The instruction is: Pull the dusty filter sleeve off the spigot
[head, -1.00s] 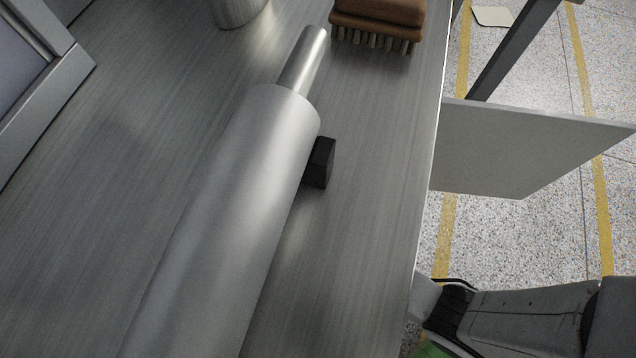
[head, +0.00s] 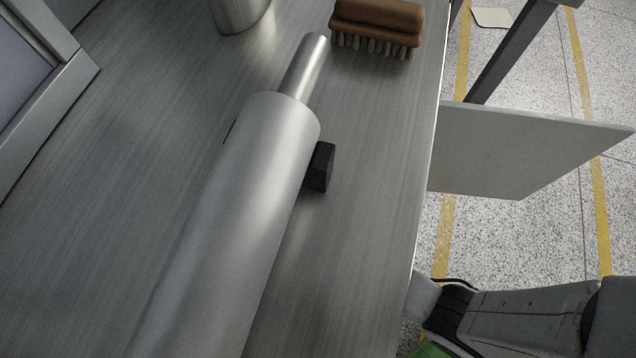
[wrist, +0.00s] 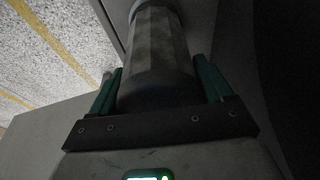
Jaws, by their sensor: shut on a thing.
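In the wrist view, a dull grey, smudged cylinder, the filter sleeve (wrist: 158,45), runs up between the two green fingers of my gripper (wrist: 160,68). The fingers are shut on it, one on each side. Its near end sits close to the dark gripper crossbar and is in shadow. A paler rounded edge shows at its far end. I cannot tell whether this is the spigot. The head view shows neither the sleeve nor my gripper clearly; only part of my arm is at lower right.
In the head view, a large metal roller (head: 235,200) lies along the metal bench (head: 370,150) by a black block (head: 320,168). A brown brush (head: 378,25) and a metal cup (head: 240,12) stand at the back. A grey panel (head: 520,150) juts out right of the bench.

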